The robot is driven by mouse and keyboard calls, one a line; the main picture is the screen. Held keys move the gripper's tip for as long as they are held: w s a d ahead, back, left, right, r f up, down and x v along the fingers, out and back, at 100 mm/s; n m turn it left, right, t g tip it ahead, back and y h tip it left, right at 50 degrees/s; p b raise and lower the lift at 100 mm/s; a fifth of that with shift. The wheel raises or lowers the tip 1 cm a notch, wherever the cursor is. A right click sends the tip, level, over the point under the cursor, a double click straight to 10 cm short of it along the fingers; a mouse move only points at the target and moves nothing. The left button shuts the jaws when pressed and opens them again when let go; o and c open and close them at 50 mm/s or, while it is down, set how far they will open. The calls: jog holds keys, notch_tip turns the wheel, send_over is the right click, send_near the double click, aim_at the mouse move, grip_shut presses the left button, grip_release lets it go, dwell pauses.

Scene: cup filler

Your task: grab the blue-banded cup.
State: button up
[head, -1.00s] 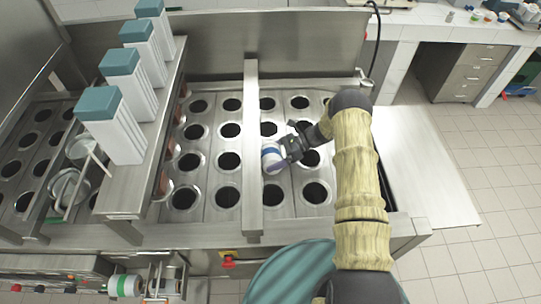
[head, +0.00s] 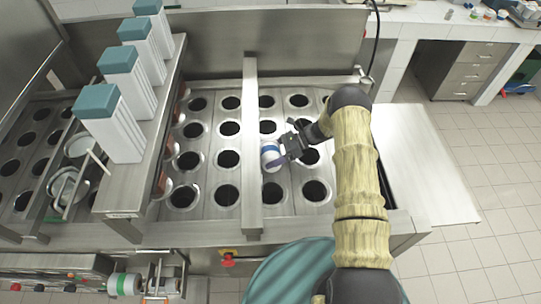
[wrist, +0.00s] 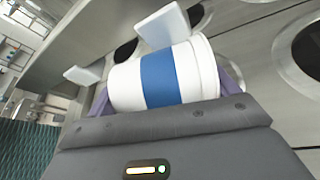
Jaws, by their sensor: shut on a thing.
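The blue-banded cup (head: 270,156) is white with a blue band around its middle. In the head view it is over the metal plate with round holes, just right of the raised crossbar. In the wrist view the cup (wrist: 165,78) lies across the picture between the two fingers. My gripper (head: 280,155) is shut on it, with a pale finger pad showing on its far side. The cup's near side is partly hidden by the gripper body. I cannot tell whether the cup touches the plate.
A metal crossbar (head: 250,130) runs front to back just left of the cup. Several tall white dispensers with teal lids (head: 98,101) stand on a ledge at the left. Open holes (head: 316,191) surround the cup's spot. A bare metal side table (head: 425,160) is at the right.

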jog(key=shift+r+b, duration=0.6)
jog(key=shift+r, duration=0.05)
jog(key=shift+d+f+y+b, duration=0.1)
jog(key=shift+f+y+b, duration=0.2)
jog(key=shift+b, duration=0.2)
jog(key=shift+d+y+b, duration=0.1)
jog(key=shift+y+b, duration=0.2)
jog(key=shift+b, duration=0.05)
jog(key=y+b, duration=0.2)
jog(key=shift+w+d+f+g+b, duration=0.1)
jog(key=shift+d+g+b, duration=0.25)
jog(key=shift+g, duration=0.05)
jog(key=shift+d+r+y, duration=0.15)
jog(key=shift+r+y, duration=0.05)
jog(key=shift+y, duration=0.2)
notch_tip(320, 180, up, 6)
jog(key=d+b, duration=0.2)
jog(key=w+d+r+h+b, duration=0.1)
jog(key=d+b, duration=0.3)
jog(key=d, duration=0.6)
jog(key=w+d+h+b, duration=0.3)
jog(key=w+d+b, duration=0.1)
jog(key=d, duration=0.6)
jog(key=shift+w+d+r+t, duration=0.15)
jog(key=shift+w+r+t, duration=0.15)
jog(key=shift+r+t, duration=0.1)
